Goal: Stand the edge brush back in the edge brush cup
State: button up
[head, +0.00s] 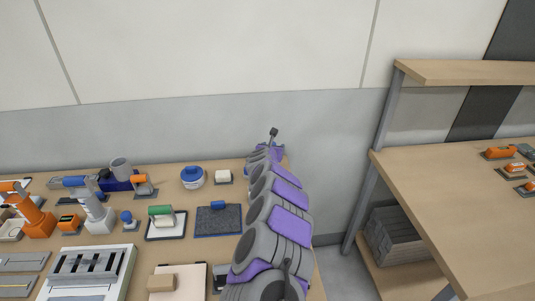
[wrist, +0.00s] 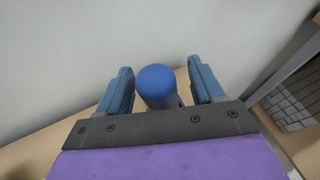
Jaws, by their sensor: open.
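In the wrist view, my gripper (wrist: 160,78) is open, with a blue finger on each side. A blue round-ended cylinder (wrist: 156,84) stands between the fingers, with gaps to both; it may be the edge brush's handle, but its lower part is hidden. In the head view, my purple and grey arm reaches to the table's far right corner and hides my fingers and what is between them. A grey cup (head: 120,168) stands at the back left of the table; I cannot tell whether it is the edge brush cup.
The wall is close behind. A shelved bench (head: 450,190) stands right, across a gap.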

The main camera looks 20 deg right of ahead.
jog(key=v, duration=0.3)
jog(key=shift+w+r+p, duration=0.1)
jog(key=shift+r+p, duration=0.3)
jog(key=p+v, duration=0.1)
jog(key=v, duration=1.3)
jog(key=shift+f, duration=0.15)
